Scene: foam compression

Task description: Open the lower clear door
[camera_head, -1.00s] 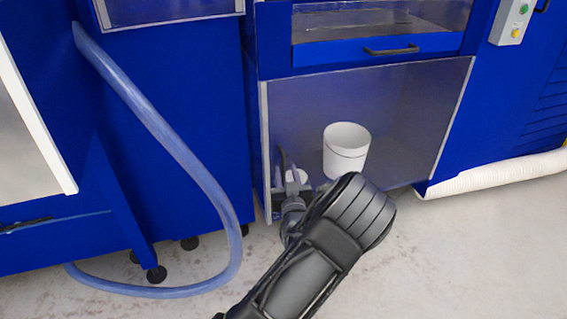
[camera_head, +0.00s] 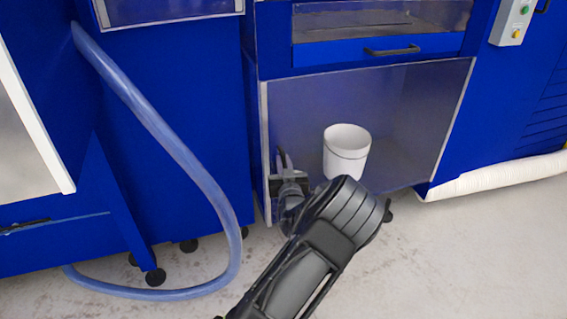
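The lower clear door (camera_head: 410,110) is a wide see-through panel with a pale frame, low on the blue machine. It looks closed. A dark handle shows near its lower left edge. A white bucket (camera_head: 346,150) shows behind the panel.
A blue drawer (camera_head: 377,50) with a black handle is above the door. A clear hose (camera_head: 190,160) loops down to the floor at left. A white ribbed hose (camera_head: 500,175) lies at right. The concrete floor (camera_head: 470,260) in front is clear at right.

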